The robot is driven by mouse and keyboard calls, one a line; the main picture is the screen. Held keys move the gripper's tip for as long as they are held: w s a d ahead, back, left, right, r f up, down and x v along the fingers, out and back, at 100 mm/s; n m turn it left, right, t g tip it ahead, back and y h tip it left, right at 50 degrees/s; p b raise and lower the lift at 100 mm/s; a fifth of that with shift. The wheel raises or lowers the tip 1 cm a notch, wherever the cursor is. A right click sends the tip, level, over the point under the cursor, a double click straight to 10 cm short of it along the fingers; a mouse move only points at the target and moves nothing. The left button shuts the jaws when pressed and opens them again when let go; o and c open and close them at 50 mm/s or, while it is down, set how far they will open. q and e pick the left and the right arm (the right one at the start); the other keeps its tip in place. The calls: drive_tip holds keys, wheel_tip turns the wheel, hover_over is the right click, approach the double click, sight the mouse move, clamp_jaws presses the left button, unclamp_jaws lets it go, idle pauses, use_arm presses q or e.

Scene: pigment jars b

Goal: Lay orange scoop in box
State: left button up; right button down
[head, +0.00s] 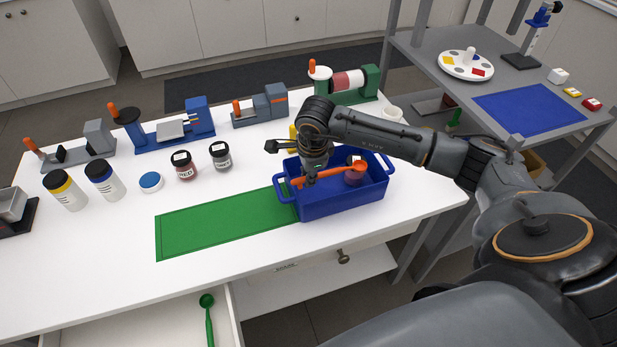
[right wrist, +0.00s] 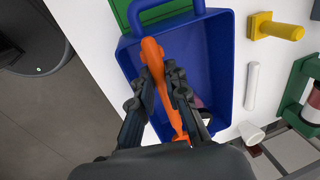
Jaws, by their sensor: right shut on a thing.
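The orange scoop (head: 337,172) is held over the open blue box (head: 345,204), lying roughly along its length. My right gripper (head: 309,178) is shut on it, above the box's left part. In the right wrist view the scoop (right wrist: 152,52) passes between the two fingers (right wrist: 163,85), with the blue box (right wrist: 222,70) around and below it. I cannot tell whether the scoop touches the box. A dark reddish jar (head: 353,177) stands in the box's right part, partly hidden by the scoop. My left gripper is not in view.
A green mat (head: 215,225) lies left of the box. Two jars (head: 184,166) and a blue lid (head: 150,182) stand behind it. Several bench devices (head: 175,130) line the back. A green scoop (head: 208,315) lies in the open drawer. A grey shelf (head: 430,60) stands at right.

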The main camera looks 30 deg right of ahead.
drive_tip(key=shift+f, duration=0.9)
drive_tip(key=shift+f+b, duration=0.6)
drive_tip(key=shift+b, duration=0.1)
drive_tip(key=c, duration=1.3)
unclamp_jaws()
drive_tip(key=shift+c, duration=0.2)
drive_tip(key=shift+r, duration=0.1)
drive_tip(key=shift+r+p, duration=0.55)
drive_tip(key=shift+p, duration=0.2)
drive_tip(key=shift+r, duration=0.4)
wheel_tip(320, 180, up, 11)
drive_tip(key=s+b, duration=0.2)
drive_tip(key=shift+s+a, duration=0.2)
drive_tip(key=shift+a, duration=0.05)
